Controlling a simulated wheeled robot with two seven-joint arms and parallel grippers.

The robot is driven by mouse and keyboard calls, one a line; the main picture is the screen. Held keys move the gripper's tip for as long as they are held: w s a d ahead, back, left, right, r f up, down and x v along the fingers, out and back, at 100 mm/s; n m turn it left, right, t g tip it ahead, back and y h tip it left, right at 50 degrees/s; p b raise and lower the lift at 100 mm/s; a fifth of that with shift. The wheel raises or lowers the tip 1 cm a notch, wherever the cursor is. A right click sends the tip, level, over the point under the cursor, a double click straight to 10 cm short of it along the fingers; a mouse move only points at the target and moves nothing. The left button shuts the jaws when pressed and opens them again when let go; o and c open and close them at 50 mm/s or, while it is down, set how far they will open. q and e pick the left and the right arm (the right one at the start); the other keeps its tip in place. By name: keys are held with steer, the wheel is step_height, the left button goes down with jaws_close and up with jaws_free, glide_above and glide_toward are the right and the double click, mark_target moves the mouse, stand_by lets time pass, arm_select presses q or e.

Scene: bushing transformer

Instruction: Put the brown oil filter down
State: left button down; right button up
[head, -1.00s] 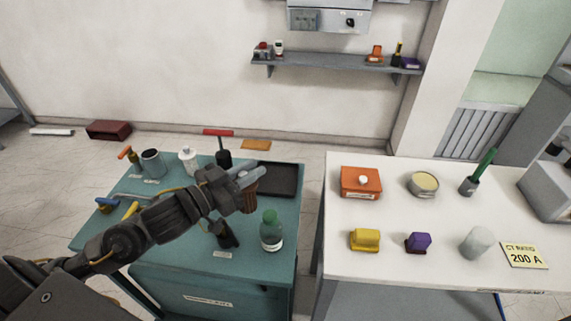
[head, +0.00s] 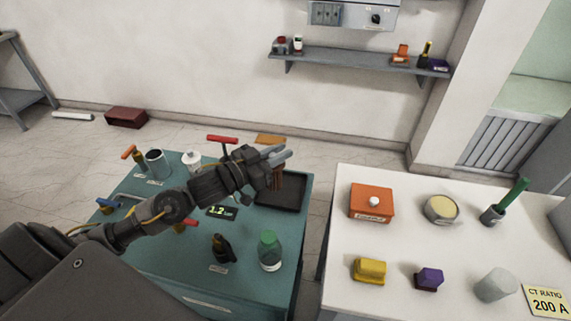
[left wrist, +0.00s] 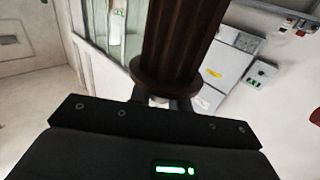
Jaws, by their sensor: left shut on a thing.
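The brown oil filter (head: 277,180) is a ribbed brown cylinder. My left gripper (head: 277,156) is shut on it and holds it upright above the dark tray (head: 292,205) at the back right of the teal cart. In the left wrist view the filter (left wrist: 178,45) shows large, with dark vertical ribs and a wider rim near the jaws. A gap between the filter's lower end and the tray cannot be judged clearly, because the arm and filter cover part of the tray. My right gripper is not in view.
On the teal cart (head: 160,255) stand a green-capped bottle (head: 270,250), a dark tool (head: 223,248), a small display (head: 221,212) and a white bottle (head: 191,161). The white table (head: 420,265) on the right holds an orange box (head: 371,203) and several other items.

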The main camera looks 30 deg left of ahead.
arm_select(q)
steer(key=w+a+f+p, duration=0.1)
steer(key=w+f+p, duration=0.1)
steer(key=w+f, duration=0.5)
step_height(320, 180, down, 3)
steer(key=shift+a+f+p, duration=0.1)
steer(key=shift+a+p, duration=0.15)
steer(key=shift+p, duration=0.05)
steer(key=shift+w, duration=0.1)
steer(key=shift+f, duration=0.15)
steer(key=c, duration=1.3)
jaws_free()
